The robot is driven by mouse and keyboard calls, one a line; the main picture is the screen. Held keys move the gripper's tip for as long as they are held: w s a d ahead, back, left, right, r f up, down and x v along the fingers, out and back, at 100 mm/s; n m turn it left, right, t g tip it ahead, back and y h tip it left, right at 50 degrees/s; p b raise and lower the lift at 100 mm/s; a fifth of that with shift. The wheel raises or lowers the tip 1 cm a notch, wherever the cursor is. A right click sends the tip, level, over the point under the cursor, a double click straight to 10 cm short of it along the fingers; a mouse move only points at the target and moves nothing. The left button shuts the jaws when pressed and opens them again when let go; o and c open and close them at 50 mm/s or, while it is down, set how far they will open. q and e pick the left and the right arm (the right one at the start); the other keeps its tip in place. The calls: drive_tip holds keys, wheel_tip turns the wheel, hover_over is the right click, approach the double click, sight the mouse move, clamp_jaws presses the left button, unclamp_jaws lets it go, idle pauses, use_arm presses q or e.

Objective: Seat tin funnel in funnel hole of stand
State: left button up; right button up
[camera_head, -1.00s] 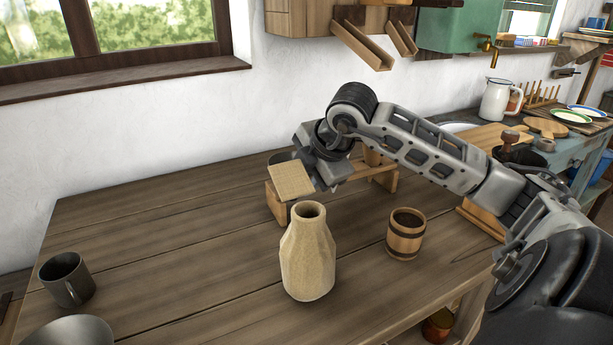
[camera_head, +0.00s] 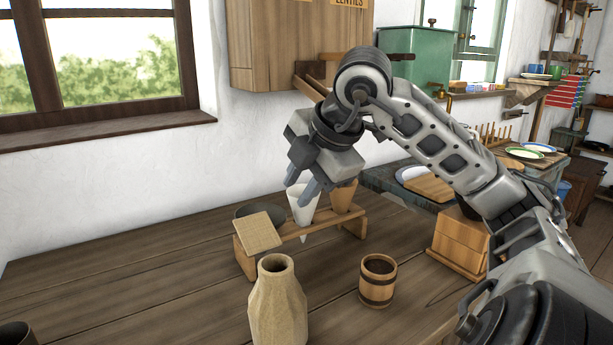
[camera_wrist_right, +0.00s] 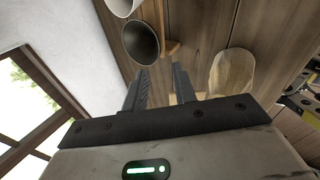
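A dark grey funnel (camera_head: 256,211), seemingly the tin one, sits mouth up at the left end of the wooden stand (camera_head: 292,231). A tan square piece in front hides its lower part, so I cannot see how it meets its hole. It also shows in the right wrist view (camera_wrist_right: 141,42), beyond the fingertips. A white funnel (camera_head: 303,217) and a brown funnel (camera_head: 343,198) stand in the rail to its right. My right gripper (camera_head: 302,190) is open and empty above the stand; its parted fingers show in the wrist view (camera_wrist_right: 160,78). My left gripper is out of view.
The tan square piece (camera_head: 258,232) leans at the stand's left end. A pale faceted vase (camera_head: 277,305) and a banded wooden cup (camera_head: 377,280) stand in front. A wooden box (camera_head: 460,243) is at right. The table left of the stand is clear.

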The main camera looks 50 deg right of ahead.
drive_tip(key=shift+v, duration=1.1)
